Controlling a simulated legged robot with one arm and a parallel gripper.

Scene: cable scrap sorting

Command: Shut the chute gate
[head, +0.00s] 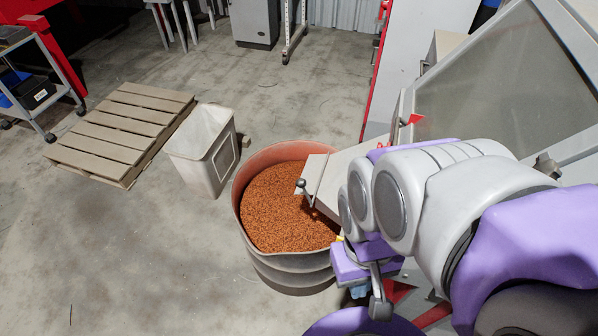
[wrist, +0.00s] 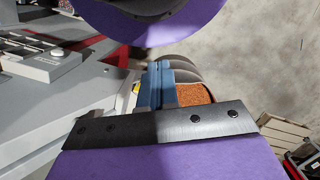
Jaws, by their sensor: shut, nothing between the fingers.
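The pale chute (head: 342,170) slopes down over the right side of a round drum in the head view. A pale gate plate (head: 316,176) sits at its lower end, with a dark ball-ended handle (head: 302,184) at its left edge. I cannot tell from this angle whether the gate is fully open or partly open. My gripper (head: 358,291) is low and right of the drum, apart from the handle and partly hidden by my arm. In the wrist view its blue fingers (wrist: 160,75) are together and empty, with the drum behind them.
The drum (head: 262,157) holds orange-brown granules (head: 284,210). A white bin (head: 206,150) and a wooden pallet (head: 121,130) stand left of it. A large machine panel (head: 500,85) rises at right.

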